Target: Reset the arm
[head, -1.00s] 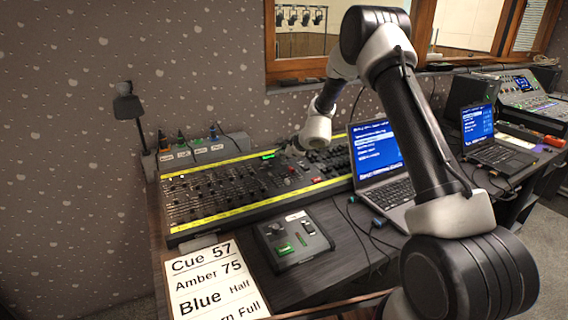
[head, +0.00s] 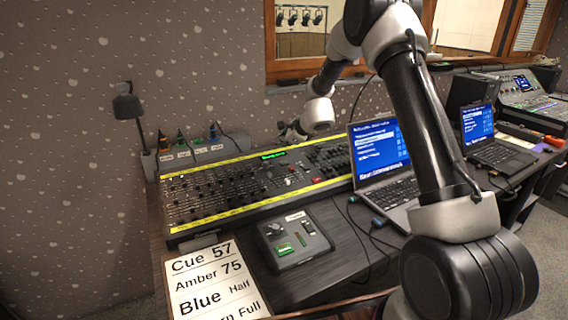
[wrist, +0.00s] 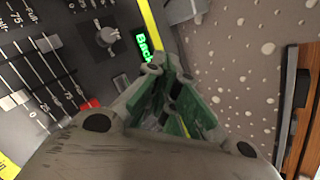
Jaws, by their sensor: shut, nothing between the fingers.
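My gripper (head: 284,128) is above the back edge of the lighting console (head: 225,190), apart from it as far as the head view shows. In the wrist view my gripper (wrist: 172,75) has its green-padded fingers together with nothing between them. Behind the fingers, the console panel (wrist: 70,70) shows sliders, a round knob (wrist: 106,36), a red cap (wrist: 92,104) and a lit green display (wrist: 145,48). A cue card (head: 215,285) at the front reads Cue 57, Amber 75, Blue Half and a partly cut-off line ending in Full.
A small control box (head: 293,240) sits in front of the console. A laptop (head: 385,165) stands to its right, partly behind my arm, with cables nearby. A second laptop (head: 490,140) is farther right. A lamp (head: 128,105) rises at the left. The window frame (head: 290,68) is behind.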

